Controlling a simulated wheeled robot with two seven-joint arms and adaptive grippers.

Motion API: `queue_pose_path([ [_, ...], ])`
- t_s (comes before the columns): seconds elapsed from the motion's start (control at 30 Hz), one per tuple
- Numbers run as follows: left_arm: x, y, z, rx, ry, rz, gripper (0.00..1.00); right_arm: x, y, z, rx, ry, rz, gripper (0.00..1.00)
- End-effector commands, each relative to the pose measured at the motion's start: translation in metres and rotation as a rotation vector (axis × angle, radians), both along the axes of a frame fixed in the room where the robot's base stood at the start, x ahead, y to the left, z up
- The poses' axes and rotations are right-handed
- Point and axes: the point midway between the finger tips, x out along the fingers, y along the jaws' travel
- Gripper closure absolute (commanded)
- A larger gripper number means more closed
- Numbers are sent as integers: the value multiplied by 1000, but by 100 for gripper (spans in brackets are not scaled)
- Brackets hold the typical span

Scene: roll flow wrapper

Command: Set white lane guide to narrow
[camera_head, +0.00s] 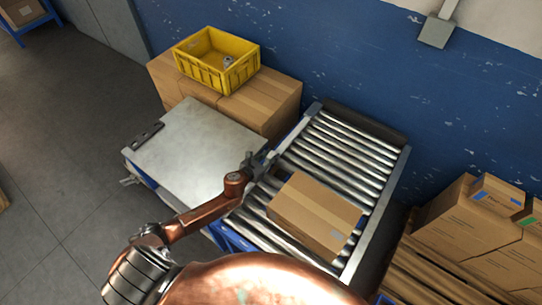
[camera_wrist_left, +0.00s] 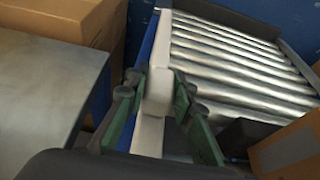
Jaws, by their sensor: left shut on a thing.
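The white lane guide (camera_wrist_left: 158,92) shows in the left wrist view as a pale upright block on the left side of the rollers, with a long pale rail running beyond and below it. My left gripper (camera_wrist_left: 160,88) has one green-sided finger on each side of this block and is shut on it. In the head view my left gripper (camera_head: 256,164) is at the left edge of the roller conveyor (camera_head: 350,150), beside the metal table. The gripper and arm hide most of the guide there. My right gripper is not in view.
A cardboard box (camera_head: 315,215) lies on the rollers, right of my left gripper. A grey metal-topped table (camera_head: 195,150) stands left of the conveyor. Behind it, a yellow crate (camera_head: 205,72) sits on cardboard boxes (camera_head: 262,104). More boxes (camera_head: 465,235) are stacked at the right.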

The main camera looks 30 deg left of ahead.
Motion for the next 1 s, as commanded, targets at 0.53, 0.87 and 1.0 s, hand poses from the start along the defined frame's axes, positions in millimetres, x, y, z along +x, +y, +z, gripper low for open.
queue_pose_path([
  [0.53, -7, -48, -1, -1, 1, -2, 100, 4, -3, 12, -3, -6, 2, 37],
  [0.87, -7, -47, -1, 0, 1, 0, 65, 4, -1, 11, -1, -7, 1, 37],
  [1.0, -7, -47, 0, 0, 1, 0, 59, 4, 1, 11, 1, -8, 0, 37],
])
